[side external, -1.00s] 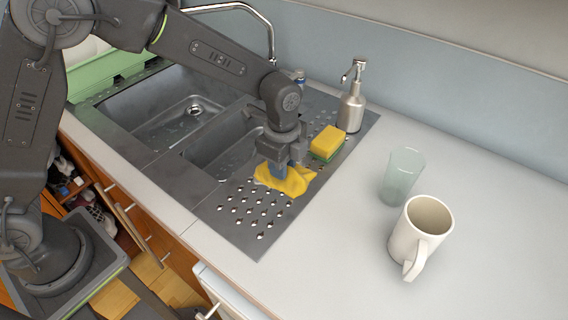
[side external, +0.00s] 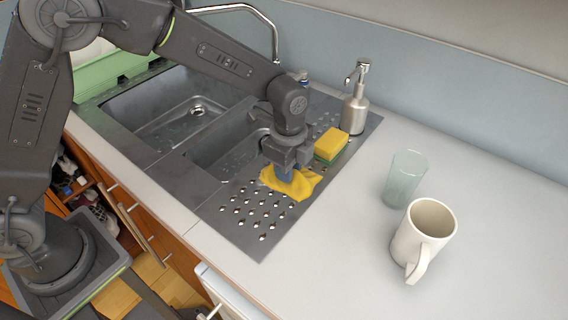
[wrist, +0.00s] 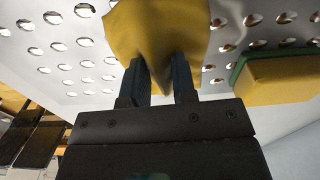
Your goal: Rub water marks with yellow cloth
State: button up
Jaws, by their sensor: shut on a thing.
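A yellow cloth (side external: 302,186) lies crumpled on the perforated metal drainboard (side external: 236,222) beside the sink. My gripper (side external: 284,174) points down and is shut on the cloth, pressing or holding it at the drainboard surface. In the wrist view the cloth (wrist: 158,30) is bunched between the two dark fingers (wrist: 160,78), with drainboard holes around it. I cannot make out separate water marks on the drainboard; the area under the cloth and gripper is hidden.
A yellow and green sponge (side external: 331,144) sits just behind the cloth, close to it. A soap dispenser (side external: 355,105) stands at the back. A glass (side external: 405,178) and a cream mug (side external: 423,238) stand on the counter at right. The sink basins (side external: 165,110) lie left.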

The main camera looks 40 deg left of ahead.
jog(key=shift+s+a, duration=0.1)
jog(key=shift+a, duration=1.35)
jog(key=shift+d+r, duration=0.1)
jog(key=shift+d, duration=1.35)
jog(key=shift+r, duration=0.1)
jog(key=shift+r, duration=3.4)
jog(key=w, duration=0.2)
jog(key=w+a, duration=0.1)
jog(key=w, duration=0.1)
jog(key=shift+a+f, duration=0.1)
jog(key=shift+a, duration=0.05)
